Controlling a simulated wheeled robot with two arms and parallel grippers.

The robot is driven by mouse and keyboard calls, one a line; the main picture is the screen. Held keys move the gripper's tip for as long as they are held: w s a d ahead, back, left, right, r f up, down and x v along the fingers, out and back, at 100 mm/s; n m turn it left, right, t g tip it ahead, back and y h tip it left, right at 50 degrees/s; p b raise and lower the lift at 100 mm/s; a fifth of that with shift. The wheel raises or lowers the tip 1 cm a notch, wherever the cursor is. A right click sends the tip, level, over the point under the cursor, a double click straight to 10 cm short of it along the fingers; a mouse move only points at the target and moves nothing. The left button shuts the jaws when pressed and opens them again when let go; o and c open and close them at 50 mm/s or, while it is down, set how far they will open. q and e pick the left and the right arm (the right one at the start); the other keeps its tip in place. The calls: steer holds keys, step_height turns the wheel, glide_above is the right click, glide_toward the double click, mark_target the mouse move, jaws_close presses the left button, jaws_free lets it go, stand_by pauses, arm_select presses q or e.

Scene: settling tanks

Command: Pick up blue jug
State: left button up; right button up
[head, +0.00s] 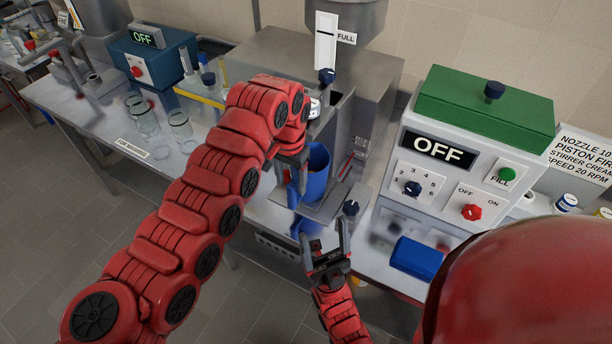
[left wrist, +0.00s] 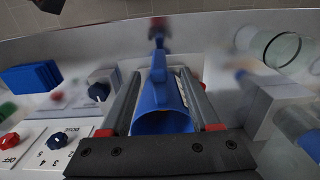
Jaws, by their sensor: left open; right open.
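The blue jug (head: 318,172) stands in the bay of the grey filling machine (head: 290,75) in the head view, partly hidden by my left gripper (head: 298,172). In the left wrist view the jug (left wrist: 163,118) lies between the two fingers of my left gripper (left wrist: 161,78), with its open mouth close to the palm. The fingers are open, one on each side of the jug, and a narrow gap shows beside it. My right gripper (head: 328,245) is open and empty, in front of and below the bay.
A control box with a green top (head: 485,105) reading OFF stands to the right, with a blue block (head: 417,258) in front of it. Glass jars (head: 145,118) and a blue OFF box (head: 150,60) stand on the bench to the left. A dark knob (head: 351,207) is near my right gripper.

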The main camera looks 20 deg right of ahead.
mark_target(293, 196)
arm_select(q)
steer(key=shift+f, duration=0.55)
steer(key=shift+f+p, duration=0.2)
steer(key=shift+p, duration=0.15)
steer(key=f+p, duration=0.1)
steer(key=f, duration=0.1)
steer(key=f+p, duration=0.1)
steer(key=f, duration=0.1)
steer(key=shift+d+f, duration=0.2)
steer(key=shift+f, duration=0.25)
jaws_close()
